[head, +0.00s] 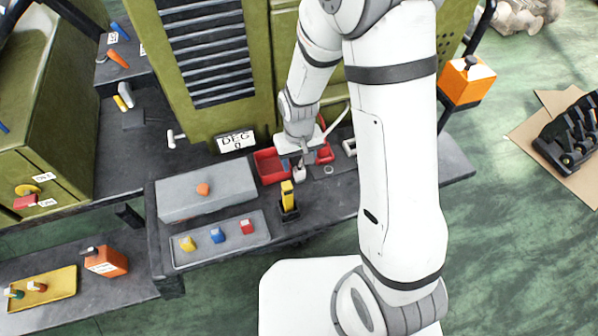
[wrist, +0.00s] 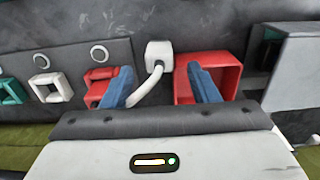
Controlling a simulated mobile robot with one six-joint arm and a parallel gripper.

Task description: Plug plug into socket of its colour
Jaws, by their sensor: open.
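The plug (wrist: 159,53) is a white block with a white cable, ahead of my fingers in the wrist view. My gripper (wrist: 160,75) is open, with its two blue fingertips apart on either side of the plug, and nothing is gripped. In the wrist view, a red square socket (wrist: 97,76) is partly behind the left finger. A white square socket (wrist: 48,88) is left of it, and a teal one (wrist: 10,92) is at the left edge. In the head view, my gripper (head: 303,157) is low over the bench, between the red bin and the red socket (head: 325,153).
A red open bin (wrist: 235,75) stands right of the plug, partly behind the right finger. In the head view, a grey box (head: 205,192) and a tray (head: 222,250) with small coloured blocks are to the left. A yellow and black tool (head: 288,198) stands upright near my gripper.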

